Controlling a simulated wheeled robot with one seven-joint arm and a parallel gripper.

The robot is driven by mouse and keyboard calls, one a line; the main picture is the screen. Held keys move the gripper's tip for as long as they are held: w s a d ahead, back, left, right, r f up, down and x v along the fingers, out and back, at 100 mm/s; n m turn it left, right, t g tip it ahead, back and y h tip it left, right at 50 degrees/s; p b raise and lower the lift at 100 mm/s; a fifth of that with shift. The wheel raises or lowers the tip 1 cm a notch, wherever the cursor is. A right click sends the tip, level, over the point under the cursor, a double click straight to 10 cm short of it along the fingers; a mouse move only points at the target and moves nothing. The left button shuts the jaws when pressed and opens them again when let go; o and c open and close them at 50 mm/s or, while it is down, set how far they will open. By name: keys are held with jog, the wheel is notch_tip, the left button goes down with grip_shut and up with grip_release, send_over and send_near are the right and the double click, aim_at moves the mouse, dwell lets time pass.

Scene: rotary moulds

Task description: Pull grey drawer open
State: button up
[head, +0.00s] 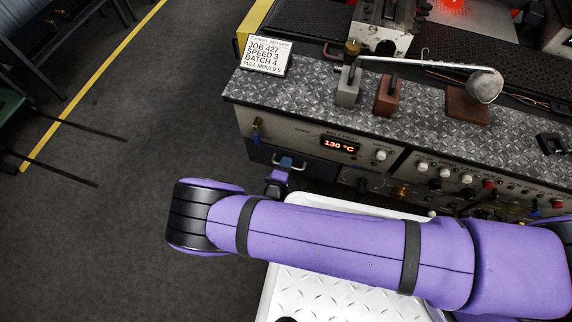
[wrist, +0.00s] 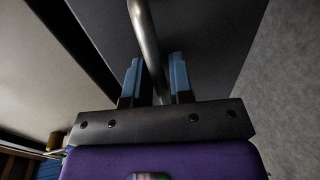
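The grey drawer (head: 262,153) is a dark grey front low at the left end of the machine in the head view. Its face (wrist: 215,30) fills the upper middle of the wrist view. A round metal bar handle (wrist: 146,38) crosses that view from the top edge down between my fingers. My gripper (wrist: 156,78) has two blue fingers, one on each side of the handle. A gap shows between the handle and the right finger; the left finger is very close to it. In the head view my gripper (head: 286,164) is small and partly hidden by my wrist.
The machine's front panel has a 130 °C display (head: 340,144), several knobs and a small blue lever (head: 256,137). A job sign (head: 266,56), a grey block (head: 348,87) and a brown block (head: 387,96) stand on top.

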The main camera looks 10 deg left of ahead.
grip_shut()
jog(key=shift+s, duration=0.2)
